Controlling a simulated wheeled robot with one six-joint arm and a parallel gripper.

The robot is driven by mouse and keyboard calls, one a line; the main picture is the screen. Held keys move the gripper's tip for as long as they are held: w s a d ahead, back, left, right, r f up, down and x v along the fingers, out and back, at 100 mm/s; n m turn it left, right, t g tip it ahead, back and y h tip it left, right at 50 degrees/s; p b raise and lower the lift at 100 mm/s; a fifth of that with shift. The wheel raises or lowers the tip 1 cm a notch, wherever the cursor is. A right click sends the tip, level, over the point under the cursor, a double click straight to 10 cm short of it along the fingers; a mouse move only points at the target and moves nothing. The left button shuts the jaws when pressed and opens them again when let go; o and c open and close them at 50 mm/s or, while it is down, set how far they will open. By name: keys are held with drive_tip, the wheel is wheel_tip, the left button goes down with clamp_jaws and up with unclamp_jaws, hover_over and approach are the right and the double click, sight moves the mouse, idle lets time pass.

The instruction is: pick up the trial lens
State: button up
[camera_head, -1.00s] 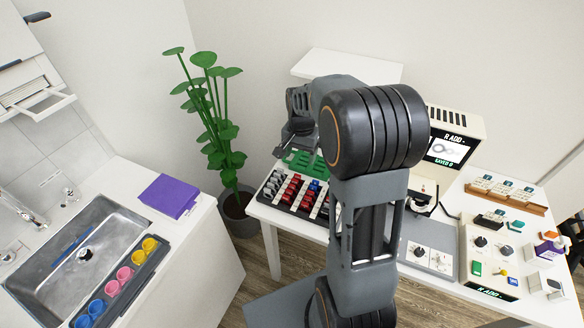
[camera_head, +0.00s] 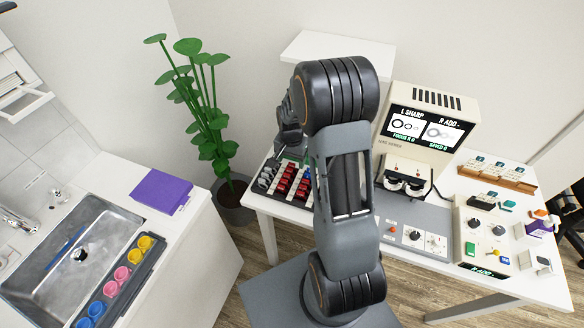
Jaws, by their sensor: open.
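A lens case (camera_head: 291,186) lies on the white table, left of my arm, with rows of red, dark and a few blue trial lenses (camera_head: 288,180). I cannot tell which one is the task's lens. My arm hides the case's right part. My gripper (camera_head: 288,146) is over the back of the case, partly hidden behind my arm. It is open, and I see no lens in it. Its exact height above the case is unclear.
A tester with a lit screen (camera_head: 427,131) and a grey control panel (camera_head: 412,237) stand right of my arm. A wooden lens rack (camera_head: 497,178) and a cream control box (camera_head: 484,236) are further right. A plant (camera_head: 205,110) and a sink (camera_head: 75,255) are left.

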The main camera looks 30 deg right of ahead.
sight(292, 164)
drive_tip(key=shift+d+f, duration=0.1)
drive_tip(key=shift+f, duration=1.5)
drive_tip(key=shift+c, duration=0.3)
drive_tip(key=c, duration=0.9)
drive_tip(key=shift+c, duration=0.2)
